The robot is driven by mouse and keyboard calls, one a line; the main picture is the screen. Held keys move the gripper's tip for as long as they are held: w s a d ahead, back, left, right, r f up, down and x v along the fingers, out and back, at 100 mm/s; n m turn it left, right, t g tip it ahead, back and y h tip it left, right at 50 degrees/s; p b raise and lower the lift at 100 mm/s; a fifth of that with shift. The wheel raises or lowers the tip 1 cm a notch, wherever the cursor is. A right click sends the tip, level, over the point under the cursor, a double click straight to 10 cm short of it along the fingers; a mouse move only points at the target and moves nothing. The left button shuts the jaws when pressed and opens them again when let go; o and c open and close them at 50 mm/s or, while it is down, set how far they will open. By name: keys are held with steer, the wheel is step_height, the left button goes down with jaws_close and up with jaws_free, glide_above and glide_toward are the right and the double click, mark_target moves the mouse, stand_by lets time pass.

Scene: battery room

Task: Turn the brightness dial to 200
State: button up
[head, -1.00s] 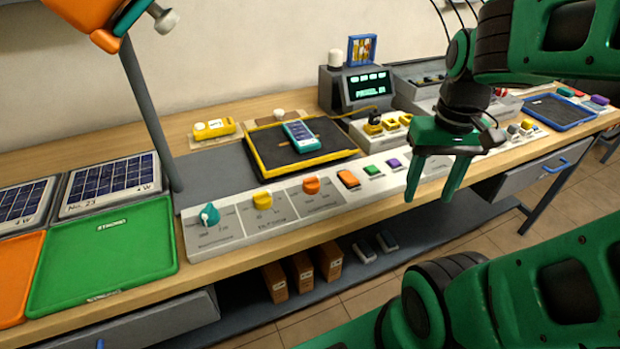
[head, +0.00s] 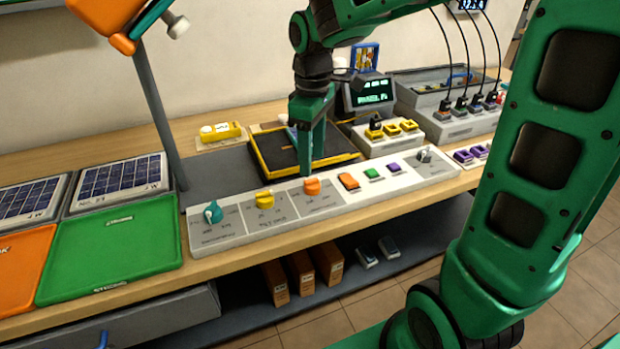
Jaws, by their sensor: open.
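A grey control panel (head: 281,222) runs along the front of the bench. Its teal dial (head: 213,212) is at the left end, with small scale marks around it; the lettering is too small to read surely. A yellow dial (head: 265,198) and an orange dial (head: 312,187) sit to its right. Which one is the brightness dial I cannot read. My gripper (head: 308,168) is open and points down, just behind and above the orange dial, apart from the teal dial. It hides part of a black tray with yellow edges (head: 259,165) and most of a teal phone-like device.
Orange, green and purple buttons (head: 371,174) lie right of the dials. A grey lamp post (head: 158,110) rises behind the left end of the panel. A green tray (head: 110,245) lies left. Battery blocks and cables (head: 462,105) stand at the right.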

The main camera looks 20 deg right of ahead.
mark_target(312, 179)
step_height(312, 179, down, 7)
steer(key=shift+f, duration=0.1)
stand_by(0.4)
steer(key=c, duration=1)
